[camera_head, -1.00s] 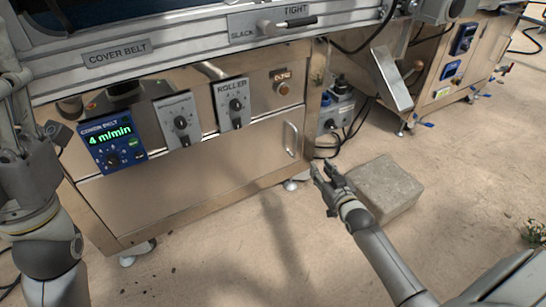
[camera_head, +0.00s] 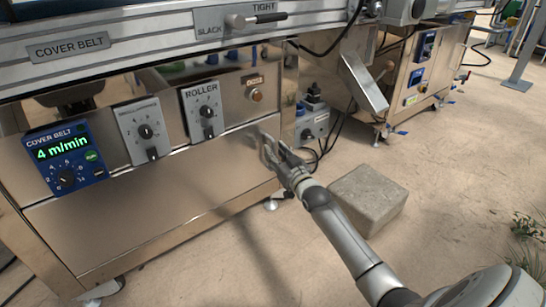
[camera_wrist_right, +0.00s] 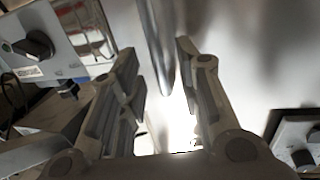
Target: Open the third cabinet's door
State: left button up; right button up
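A steel cabinet door (camera_head: 150,215) fills the lower front of the machine and looks shut. Its upright bar handle (camera_wrist_right: 158,45) shows in the right wrist view, with its lower end between the spread fingers; in the head view it is largely hidden by my gripper. My right gripper (camera_head: 270,150) is at the door's right edge, around the handle's place. In the right wrist view the gripper (camera_wrist_right: 165,105) is open, with gaps beside the bar; I cannot tell whether a finger touches it. My left gripper is out of view.
Above the door sit a blue cover belt display (camera_head: 65,155), a grey knob panel (camera_head: 142,130) and the roller panel (camera_head: 206,108). A concrete block (camera_head: 368,198) lies on the floor beside my right forearm. Another steel machine (camera_head: 420,80) stands behind. The floor at right is mostly clear.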

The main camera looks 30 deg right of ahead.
jog(key=shift+w+d+b, duration=0.1)
jog(key=shift+w+b, duration=0.35)
jog(key=shift+w, duration=0.75)
grip_shut()
